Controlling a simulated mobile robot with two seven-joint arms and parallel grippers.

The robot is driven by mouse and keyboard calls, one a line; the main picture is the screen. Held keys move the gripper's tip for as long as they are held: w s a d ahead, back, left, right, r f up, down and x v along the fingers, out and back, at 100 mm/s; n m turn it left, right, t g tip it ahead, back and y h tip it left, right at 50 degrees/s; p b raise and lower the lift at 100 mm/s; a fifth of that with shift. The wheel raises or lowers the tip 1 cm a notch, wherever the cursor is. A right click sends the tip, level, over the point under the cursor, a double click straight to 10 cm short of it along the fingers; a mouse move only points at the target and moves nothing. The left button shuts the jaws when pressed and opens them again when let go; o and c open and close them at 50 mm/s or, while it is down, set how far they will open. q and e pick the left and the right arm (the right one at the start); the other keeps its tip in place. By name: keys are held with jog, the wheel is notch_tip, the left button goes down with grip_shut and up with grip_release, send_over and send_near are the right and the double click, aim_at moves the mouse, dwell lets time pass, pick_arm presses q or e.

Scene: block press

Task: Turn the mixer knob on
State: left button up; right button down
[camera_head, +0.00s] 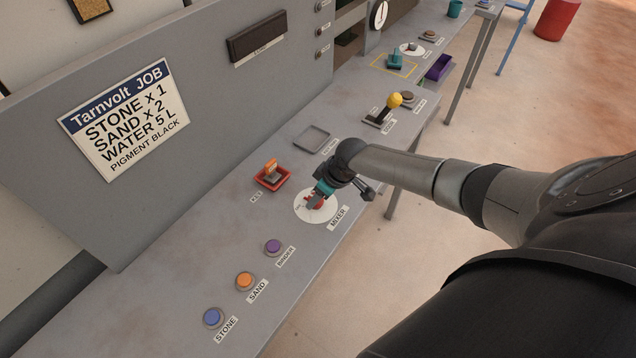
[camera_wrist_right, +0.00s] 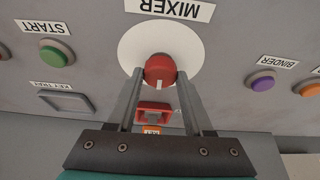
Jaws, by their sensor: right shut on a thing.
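The red mixer knob (camera_wrist_right: 160,66) sits on a round white dial plate (camera_wrist_right: 130,45) by the MIXER label. Its white mark points toward the bottom of the right wrist view. My right gripper (camera_head: 316,199) comes down on the knob from above, and its two fingers straddle the knob, shut on it. In the head view the fingers hide much of the knob, and the dial plate (camera_head: 301,212) shows around them. My left gripper is out of view.
Blue, orange and purple buttons (camera_head: 273,247) line the panel near the knob. A red key tray (camera_head: 284,186) with an orange-topped key and an empty grey tray (camera_head: 312,138) lie close by. A yellow-ball lever (camera_head: 394,100) stands farther along. A green START button (camera_wrist_right: 56,52) is beside the dial.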

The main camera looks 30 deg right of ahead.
jog(key=m+p, duration=0.1)
jog(key=m+h+p, duration=0.1)
jog(key=m+p, duration=0.2)
jog(key=shift+a+r+m+h+p, duration=0.2)
jog(key=shift+a+m+h+p, duration=0.1)
jog(key=shift+h+p, duration=0.1)
jog(key=shift+f+m+h+p, duration=0.1)
jog(key=shift+m+h+p, duration=0.3)
jog(key=shift+m+p, duration=0.55)
jog(key=shift+m+h, duration=0.4)
jog(key=shift+m, duration=0.95)
jog(key=shift+c, duration=1.5)
grip_release()
jog(key=shift+p, duration=0.3)
